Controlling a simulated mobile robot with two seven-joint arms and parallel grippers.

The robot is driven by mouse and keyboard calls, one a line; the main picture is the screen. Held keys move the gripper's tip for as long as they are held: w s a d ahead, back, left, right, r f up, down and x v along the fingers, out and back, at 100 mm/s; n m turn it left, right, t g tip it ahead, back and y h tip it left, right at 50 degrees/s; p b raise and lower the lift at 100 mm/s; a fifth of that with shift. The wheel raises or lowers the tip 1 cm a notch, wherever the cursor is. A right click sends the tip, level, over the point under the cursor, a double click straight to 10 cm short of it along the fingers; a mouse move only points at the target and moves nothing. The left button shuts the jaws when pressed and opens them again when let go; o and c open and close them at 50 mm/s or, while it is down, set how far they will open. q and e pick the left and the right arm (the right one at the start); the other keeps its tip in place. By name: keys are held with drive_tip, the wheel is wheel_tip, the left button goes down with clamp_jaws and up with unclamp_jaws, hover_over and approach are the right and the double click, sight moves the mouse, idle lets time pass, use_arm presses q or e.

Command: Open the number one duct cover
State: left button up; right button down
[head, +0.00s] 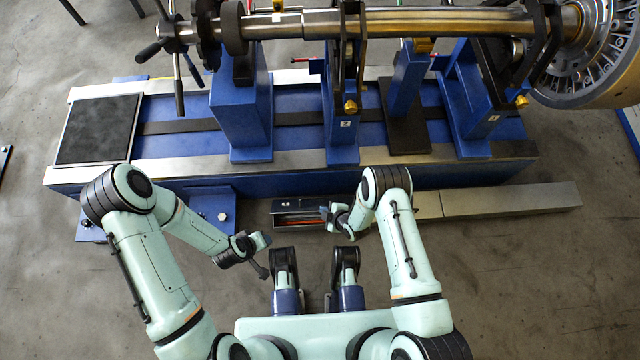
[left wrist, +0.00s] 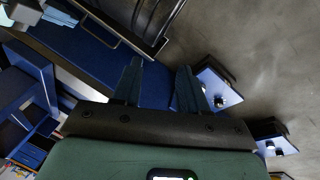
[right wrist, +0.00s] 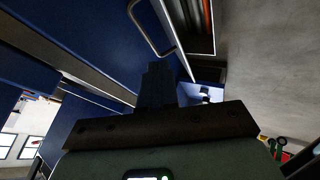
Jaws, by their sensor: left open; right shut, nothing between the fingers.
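A long low metal duct runs along the floor in front of the blue machine bed in the head view. Its left end section (head: 298,220) is uncovered, with red cabling inside. Grey covers lie over the rest: one middle piece (head: 428,206) and a longer right piece (head: 512,199). I can read no number on them. My right gripper (head: 327,212) is shut and empty above the right part of the open section. The open duct also shows in the right wrist view (right wrist: 207,18), beyond the shut fingers (right wrist: 157,72). My left gripper (head: 264,256) is open and empty, left of the duct's near side.
The blue machine bed (head: 175,172) stands behind the duct and carries pedestals and a rotor shaft (head: 420,22). A blue bracket with bolts (head: 205,212) juts out left of the duct. A metal loop handle (right wrist: 148,28) shows on a blue face. Floor is clear at lower right.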

sight(314, 207)
drive_tip(key=b+x, duration=0.4)
drive_tip(key=x, duration=0.5)
drive_tip(key=shift+w+a, duration=0.1)
drive_tip(key=shift+w+a+f, duration=0.15)
drive_tip(key=shift+f, duration=0.15)
use_arm(q)
drive_tip(key=s+a+f+g, duration=0.2)
drive_tip(key=s+f, duration=0.4)
drive_tip(key=f, duration=0.1)
drive_tip(key=shift+s+g, duration=0.25)
drive_tip(key=shift+g, duration=0.05)
drive_tip(key=shift+w+d, duration=0.1)
drive_tip(key=shift+w, duration=0.05)
use_arm(e)
drive_tip(key=shift+r, duration=0.1)
use_arm(q)
drive_tip(key=shift+w, duration=0.3)
use_arm(e)
drive_tip(key=shift+w, duration=0.2)
